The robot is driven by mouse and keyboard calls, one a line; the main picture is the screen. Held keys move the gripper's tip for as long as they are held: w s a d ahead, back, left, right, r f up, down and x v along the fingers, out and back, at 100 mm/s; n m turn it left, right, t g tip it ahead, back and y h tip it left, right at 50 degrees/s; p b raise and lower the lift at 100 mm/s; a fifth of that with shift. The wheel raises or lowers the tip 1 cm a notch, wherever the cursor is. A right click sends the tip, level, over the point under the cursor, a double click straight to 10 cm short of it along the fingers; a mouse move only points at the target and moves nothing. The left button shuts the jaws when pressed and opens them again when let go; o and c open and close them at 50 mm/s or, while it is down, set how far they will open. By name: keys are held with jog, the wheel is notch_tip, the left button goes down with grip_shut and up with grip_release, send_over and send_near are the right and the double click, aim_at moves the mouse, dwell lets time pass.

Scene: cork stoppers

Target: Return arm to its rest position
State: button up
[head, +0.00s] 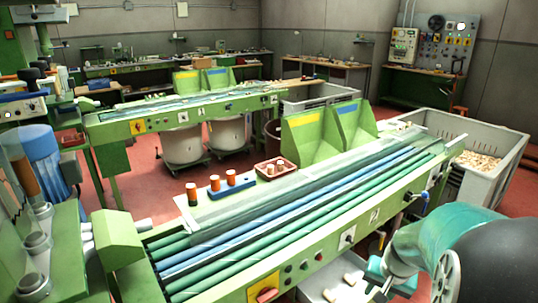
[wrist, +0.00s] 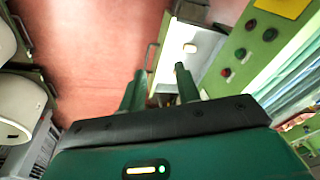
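My gripper (wrist: 160,74) shows in the wrist view with its two dark green fingers apart. It is open, and nothing sits between the fingers. Beyond them are the red floor and the side of a green machine. In the head view my teal and black arm fills the lower right corner, and I cannot make out the fingers clearly there. Cork stoppers stand on the far side of the roller machine: one alone (head: 192,194) and others in a blue block (head: 232,184). A red tray (head: 262,170) with several corks is beside them.
The green roller machine (head: 262,294) runs across the front, close to my arm. A grey bin (head: 505,174) of corks stands at the right. Green hoppers (head: 305,140) rise behind the rollers. A white tray or drawer with pale pieces (head: 350,278) is low beside my arm.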

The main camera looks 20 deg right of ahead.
jog(key=s+a+r+n+t, duration=0.1)
jog(key=s+a+r+n, duration=0.1)
jog(key=a+r, duration=0.3)
jog(key=s+a+r+n+t, duration=0.1)
jog(key=a+r+n, duration=0.3)
jog(key=a, duration=0.7)
jog(key=s+a+r+n+t, duration=0.1)
jog(key=s+a+r+n, duration=0.1)
jog(key=a+r, duration=0.5)
jog(key=shift+s+a+n, duration=0.4)
jog(key=shift+a, duration=0.45)
jog(key=shift+d, duration=0.15)
